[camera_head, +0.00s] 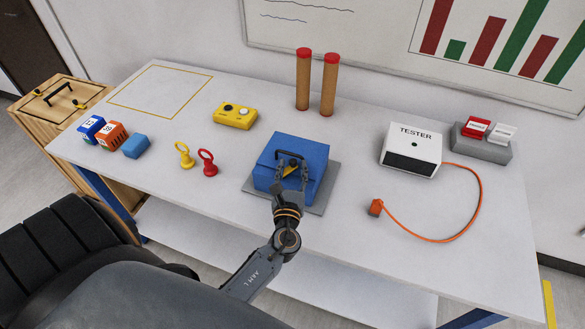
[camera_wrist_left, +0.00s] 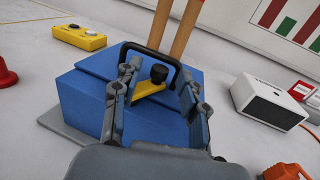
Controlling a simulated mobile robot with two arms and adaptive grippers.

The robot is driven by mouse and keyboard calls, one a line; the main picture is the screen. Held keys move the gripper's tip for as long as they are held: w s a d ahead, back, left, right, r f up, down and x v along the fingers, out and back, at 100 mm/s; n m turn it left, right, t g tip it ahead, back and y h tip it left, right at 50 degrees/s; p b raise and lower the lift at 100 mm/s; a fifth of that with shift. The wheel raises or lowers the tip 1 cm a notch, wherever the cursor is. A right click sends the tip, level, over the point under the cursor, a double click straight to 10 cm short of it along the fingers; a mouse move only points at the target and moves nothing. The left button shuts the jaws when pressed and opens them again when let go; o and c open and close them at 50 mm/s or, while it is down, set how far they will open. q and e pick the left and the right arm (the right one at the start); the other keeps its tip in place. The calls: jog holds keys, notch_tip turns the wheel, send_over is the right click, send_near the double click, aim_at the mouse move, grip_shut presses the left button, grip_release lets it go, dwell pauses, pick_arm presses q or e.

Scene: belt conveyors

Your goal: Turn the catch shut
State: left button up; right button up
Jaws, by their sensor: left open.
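A blue box (camera_head: 310,150) with a black handle on its lid sits on a grey plate (camera_head: 318,202) near the middle of the table. In the left wrist view, the box (camera_wrist_left: 90,100) carries a yellow catch (camera_wrist_left: 150,89) with a black knob (camera_wrist_left: 159,74) on its near side, below the handle (camera_wrist_left: 150,48). My left gripper (camera_head: 291,172) is at the near side of the box, with its fingers open. In the left wrist view, one finger is on each side of the catch, with a gap to the knob. My right gripper is not in view.
A yellow two-button box (camera_head: 236,115), two red-topped posts (camera_head: 329,85) and a white tester (camera_head: 410,148) with an orange cable surround the box. Yellow and red ring pegs (camera_head: 207,163) and several small blocks (camera_head: 136,146) stand to the left. The front right table is mostly clear.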

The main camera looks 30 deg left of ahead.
pick_arm(q)
jog(key=v, duration=1.1)
jog(key=shift+s+d, duration=0.2)
jog(key=shift+s, duration=0.15)
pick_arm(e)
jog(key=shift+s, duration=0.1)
pick_arm(q)
jog(key=shift+r, duration=0.1)
